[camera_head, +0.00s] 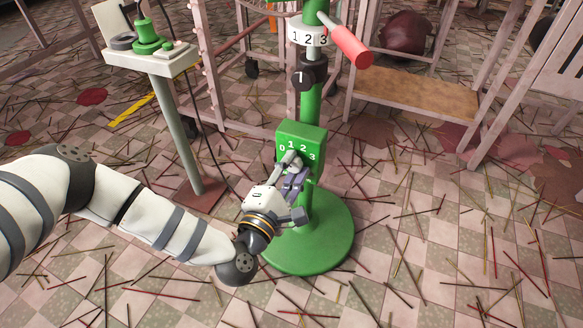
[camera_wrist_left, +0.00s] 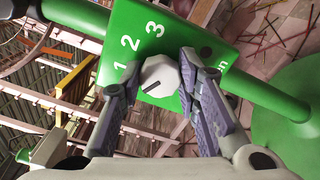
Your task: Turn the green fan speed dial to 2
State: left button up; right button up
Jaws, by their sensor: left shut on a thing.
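A green box (camera_head: 312,137) on a green stand carries white numbers 0, 1, 2 and 3 in an arc. Its dial is a pale, many-sided knob (camera_wrist_left: 160,76) with a dark line mark. In the left wrist view the mark points down-left, away from the 2 (camera_wrist_left: 130,43), toward the side where the 0 is hidden behind a finger. My left gripper (camera_head: 291,166) is at the box front, its two fingers (camera_wrist_left: 153,74) shut on the dial from both sides. In the head view the gripper mostly hides the dial. My right gripper is not in view.
Above the box, the green post carries a white numbered collar (camera_head: 308,37), a red handle (camera_head: 350,46) and a black knob (camera_head: 309,72). A small pedestal table (camera_head: 150,63) stands at left. Thin sticks litter the tiled floor around the round green base (camera_head: 325,238).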

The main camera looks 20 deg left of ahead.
pick_arm(q)
jog(key=shift+m, duration=0.3)
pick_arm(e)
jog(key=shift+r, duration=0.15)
pick_arm(q)
jog(key=m+p, duration=0.2)
jog(key=shift+r+m, duration=0.15)
jog(key=shift+m, duration=0.25)
jog(key=m+p, duration=0.2)
jog(key=m, duration=0.2)
jog(key=m+p, duration=0.2)
jog(key=m, duration=0.2)
jog(key=shift+m, duration=0.4)
jog(key=shift+f+m+p, duration=0.2)
jog(key=shift+m+p, duration=0.3)
jog(key=shift+m, duration=1.1)
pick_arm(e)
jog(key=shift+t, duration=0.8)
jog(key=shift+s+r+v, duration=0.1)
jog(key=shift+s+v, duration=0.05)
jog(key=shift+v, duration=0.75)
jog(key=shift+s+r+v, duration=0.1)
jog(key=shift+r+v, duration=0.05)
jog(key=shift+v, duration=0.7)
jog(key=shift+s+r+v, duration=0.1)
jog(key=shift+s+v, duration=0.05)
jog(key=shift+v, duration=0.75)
pick_arm(q)
jog(key=shift+m, duration=0.3)
